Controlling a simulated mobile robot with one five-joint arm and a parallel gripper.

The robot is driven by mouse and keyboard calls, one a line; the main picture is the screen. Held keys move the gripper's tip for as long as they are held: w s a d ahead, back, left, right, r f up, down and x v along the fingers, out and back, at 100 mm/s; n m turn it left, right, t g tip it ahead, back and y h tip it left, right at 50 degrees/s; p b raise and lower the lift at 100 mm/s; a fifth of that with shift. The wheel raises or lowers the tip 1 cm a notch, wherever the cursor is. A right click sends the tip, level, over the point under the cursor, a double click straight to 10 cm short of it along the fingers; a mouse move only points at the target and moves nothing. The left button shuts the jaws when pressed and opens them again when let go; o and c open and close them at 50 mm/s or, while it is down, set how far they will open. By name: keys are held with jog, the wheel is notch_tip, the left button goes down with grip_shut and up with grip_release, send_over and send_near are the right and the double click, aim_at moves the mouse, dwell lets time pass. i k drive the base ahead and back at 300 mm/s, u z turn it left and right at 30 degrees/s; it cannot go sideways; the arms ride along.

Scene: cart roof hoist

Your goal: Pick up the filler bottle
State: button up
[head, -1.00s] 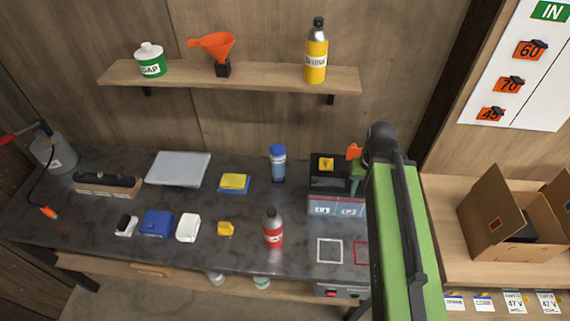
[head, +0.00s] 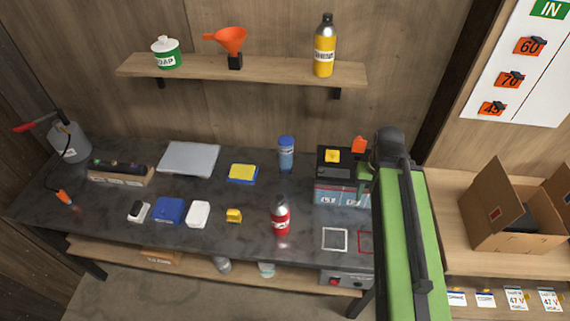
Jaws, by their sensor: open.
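A grey jug-like bottle (head: 70,142) with a red lever and dark hose stands at the far left of the bench; I take it as the filler bottle, but cannot confirm it from a label. Its orange-tipped nozzle (head: 63,196) is on the bench in front. A blue bottle (head: 286,154), a red bottle (head: 280,217) and, on the shelf, a yellow bottle (head: 324,50) also stand upright.
The dark bench (head: 180,255) holds a grey flat panel (head: 189,158), several small blocks and a battery box (head: 340,193). A wall shelf (head: 270,70) carries a soap pot (head: 166,54) and an orange funnel (head: 231,42). An open carton (head: 515,205) stands right.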

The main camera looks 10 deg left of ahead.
aim_at(286, 142)
jog(key=k, duration=1.6)
jog(key=u, duration=0.65)
jog(key=i, duration=1.35)
jog(key=u, duration=0.65)
jog(key=i, duration=0.7)
jog(key=u, duration=0.1)
